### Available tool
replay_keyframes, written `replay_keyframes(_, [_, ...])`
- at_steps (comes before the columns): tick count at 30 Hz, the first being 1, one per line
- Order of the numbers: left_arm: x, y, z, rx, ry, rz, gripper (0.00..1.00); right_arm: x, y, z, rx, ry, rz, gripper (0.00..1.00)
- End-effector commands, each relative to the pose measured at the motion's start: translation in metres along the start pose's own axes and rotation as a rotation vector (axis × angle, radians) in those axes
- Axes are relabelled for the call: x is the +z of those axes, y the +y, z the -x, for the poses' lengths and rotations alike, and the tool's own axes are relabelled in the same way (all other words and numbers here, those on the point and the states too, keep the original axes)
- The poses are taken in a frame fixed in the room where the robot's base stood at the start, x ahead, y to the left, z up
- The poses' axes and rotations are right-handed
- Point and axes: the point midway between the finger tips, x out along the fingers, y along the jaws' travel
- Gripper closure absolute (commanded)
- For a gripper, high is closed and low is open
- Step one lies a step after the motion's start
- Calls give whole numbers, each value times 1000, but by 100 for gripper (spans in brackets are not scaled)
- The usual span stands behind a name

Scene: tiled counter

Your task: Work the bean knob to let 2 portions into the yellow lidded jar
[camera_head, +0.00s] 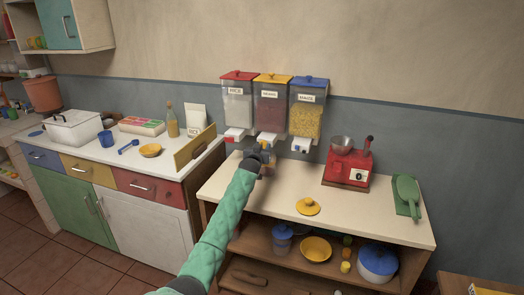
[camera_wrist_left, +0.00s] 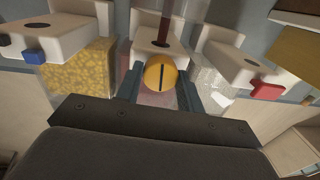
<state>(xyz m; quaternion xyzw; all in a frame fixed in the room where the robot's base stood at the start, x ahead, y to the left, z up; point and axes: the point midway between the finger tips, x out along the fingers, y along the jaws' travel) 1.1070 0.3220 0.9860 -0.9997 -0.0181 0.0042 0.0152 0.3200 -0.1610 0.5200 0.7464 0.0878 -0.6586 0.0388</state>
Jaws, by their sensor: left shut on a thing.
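The bean dispenser (camera_head: 271,103) is the middle one of three on the wall, with a yellow lid and dark reddish beans. My left gripper (camera_head: 262,152) is at its spout and covers its front. In the left wrist view the round orange-yellow bean knob (camera_wrist_left: 160,73), with a dark slot running up and down, sits between the fingers, which are shut on it. A yellow lid (camera_head: 308,206) with a small knob lies alone on the counter. I cannot make out the jar clearly; the area under the bean spout is mostly hidden by my left arm. My right gripper is not in view.
The rice dispenser (camera_head: 238,104) with its red knob and the maize dispenser (camera_head: 307,107) with its blue knob flank closely. The front counter is mostly clear. A yellow bowl (camera_head: 316,249) sits on the shelf below.

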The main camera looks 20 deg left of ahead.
Motion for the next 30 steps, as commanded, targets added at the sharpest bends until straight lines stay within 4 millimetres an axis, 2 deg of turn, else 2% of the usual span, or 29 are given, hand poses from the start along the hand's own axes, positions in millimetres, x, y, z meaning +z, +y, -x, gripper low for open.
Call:
replay_keyframes(1, [7,0,1,0,-5,-28,85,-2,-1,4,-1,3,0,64])
replay_keyframes(6, [7,1,1,0,0,-103,85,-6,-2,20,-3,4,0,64])
replay_keyframes(12, [6,1,1,0,3,-148,85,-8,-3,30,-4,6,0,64])
replay_keyframes(26, [6,1,1,-1,3,-161,85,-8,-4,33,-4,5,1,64])
replay_keyframes(27, [6,1,1,-1,3,-160,59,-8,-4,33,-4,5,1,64])
replay_keyframes(30, [6,1,1,-1,5,-160,41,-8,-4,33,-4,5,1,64])
